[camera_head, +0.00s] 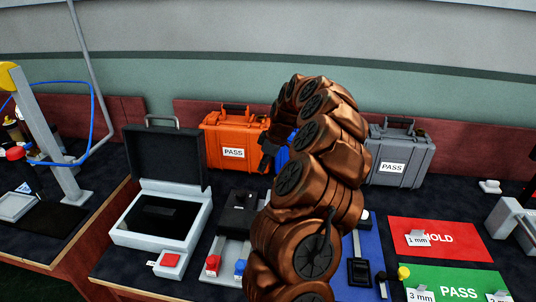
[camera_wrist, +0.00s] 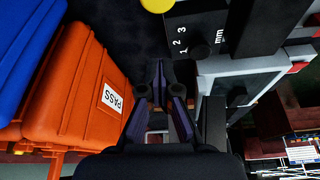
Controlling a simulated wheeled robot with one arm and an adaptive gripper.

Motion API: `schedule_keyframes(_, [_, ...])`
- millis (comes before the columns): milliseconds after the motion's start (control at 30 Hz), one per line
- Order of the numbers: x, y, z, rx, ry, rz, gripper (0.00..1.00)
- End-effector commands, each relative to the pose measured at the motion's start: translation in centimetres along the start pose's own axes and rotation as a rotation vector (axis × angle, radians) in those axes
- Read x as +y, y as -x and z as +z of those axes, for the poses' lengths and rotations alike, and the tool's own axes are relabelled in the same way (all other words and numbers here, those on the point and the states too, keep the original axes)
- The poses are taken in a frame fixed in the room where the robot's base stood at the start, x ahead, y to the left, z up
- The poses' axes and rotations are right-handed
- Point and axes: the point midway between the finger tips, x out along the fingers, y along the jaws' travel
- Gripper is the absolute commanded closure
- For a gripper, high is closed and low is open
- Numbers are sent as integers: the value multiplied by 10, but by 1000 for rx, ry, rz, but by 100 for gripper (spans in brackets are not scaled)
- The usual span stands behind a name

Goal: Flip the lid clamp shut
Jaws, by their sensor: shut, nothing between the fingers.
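A white box (camera_head: 150,232) with a dark lid (camera_head: 165,157) stands on the left bench. The lid is raised upright. A grey bar-shaped loop (camera_head: 175,119) sits along its top edge; I cannot tell whether this is the lid clamp. My gripper (camera_head: 266,160) is in front of the orange case, to the right of the raised lid and apart from it. In the wrist view, my gripper (camera_wrist: 159,78) has its fingers together and empty, with dark bench surface beyond the tips. My arm hides part of the bench centre.
An orange case (camera_head: 232,137) marked PASS and a grey case (camera_head: 400,155) stand behind. The orange case (camera_wrist: 78,85) is close on the left in the wrist view. A dial panel marked in mm (camera_wrist: 195,42) is at the right there. Red (camera_head: 440,240) and green (camera_head: 455,282) mats lie at the right.

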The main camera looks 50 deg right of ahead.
Motion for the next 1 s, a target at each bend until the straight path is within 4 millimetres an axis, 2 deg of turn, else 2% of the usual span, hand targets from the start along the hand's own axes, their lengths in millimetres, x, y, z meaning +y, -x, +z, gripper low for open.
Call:
schedule_keyframes(133, [-1,-26,0,-4,0,-6,100])
schedule_keyframes(300, [0,-18,24,0,-3,-1,100])
schedule_keyframes(500, [0,-16,38,-1,-2,0,100])
schedule_keyframes(1000, [-2,-17,37,-1,0,-1,100])
